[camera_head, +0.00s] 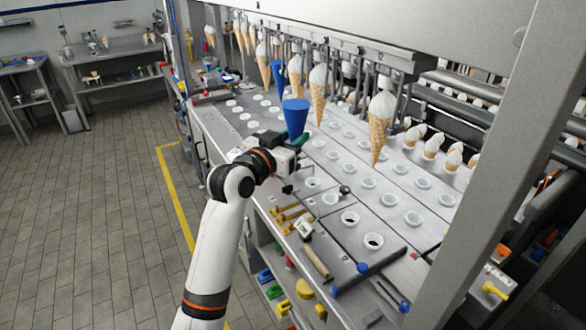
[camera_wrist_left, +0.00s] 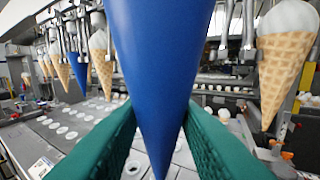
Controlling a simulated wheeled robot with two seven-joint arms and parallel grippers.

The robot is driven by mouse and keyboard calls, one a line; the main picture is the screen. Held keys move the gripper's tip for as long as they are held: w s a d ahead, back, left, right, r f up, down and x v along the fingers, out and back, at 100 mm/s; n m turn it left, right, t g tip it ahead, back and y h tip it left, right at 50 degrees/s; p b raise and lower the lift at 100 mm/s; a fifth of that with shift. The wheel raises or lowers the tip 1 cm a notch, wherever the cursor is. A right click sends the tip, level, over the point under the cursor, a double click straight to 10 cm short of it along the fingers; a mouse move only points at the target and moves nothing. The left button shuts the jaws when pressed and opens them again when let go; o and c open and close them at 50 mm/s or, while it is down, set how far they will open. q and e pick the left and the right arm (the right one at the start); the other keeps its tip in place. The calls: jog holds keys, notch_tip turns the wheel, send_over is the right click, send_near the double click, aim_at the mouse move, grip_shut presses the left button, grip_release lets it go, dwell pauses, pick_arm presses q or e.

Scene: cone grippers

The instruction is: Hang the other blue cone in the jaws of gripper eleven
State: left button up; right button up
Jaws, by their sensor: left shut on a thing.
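My left gripper (camera_head: 296,141) is shut on a blue cone (camera_head: 296,118) and holds it upright, wide end up, above the white plate with holes. In the left wrist view the green fingers (camera_wrist_left: 150,140) press on both sides of the blue cone (camera_wrist_left: 160,70), near its tip. Another blue cone (camera_head: 277,76) hangs in the row of overhead jaws; it also shows in the left wrist view (camera_wrist_left: 78,72). To the right of the held cone, overhead jaws (camera_wrist_left: 246,35) look empty. I cannot read which is gripper eleven. My right gripper is not in view.
Ice-cream-filled waffle cones (camera_head: 318,92) hang on both sides, one large near cone (camera_head: 380,120) at right. The holed plate (camera_head: 345,165) lies below. Tools, including a hammer (camera_head: 315,262), lie at the front edge. A grey post (camera_head: 490,170) stands at right.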

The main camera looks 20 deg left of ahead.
pick_arm(q)
jog(key=shift+r, duration=0.3)
jog(key=shift+w+a+f, duration=0.1)
jog(key=shift+w+a, duration=0.1)
jog(key=shift+a, duration=0.1)
jog(key=shift+w+d+p, duration=0.35)
jog(key=shift+d, duration=0.15)
jog(key=shift+w+d+p, duration=0.2)
jog(key=shift+w+d, duration=0.65)
jog(key=shift+w, duration=0.25)
jog(key=shift+w+d+p, duration=0.15)
jog(key=shift+w+d, duration=0.7)
jog(key=shift+w, duration=0.2)
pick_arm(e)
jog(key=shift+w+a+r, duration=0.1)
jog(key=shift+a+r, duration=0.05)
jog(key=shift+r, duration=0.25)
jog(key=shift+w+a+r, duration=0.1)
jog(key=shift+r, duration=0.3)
pick_arm(q)
jog(key=shift+p, duration=0.3)
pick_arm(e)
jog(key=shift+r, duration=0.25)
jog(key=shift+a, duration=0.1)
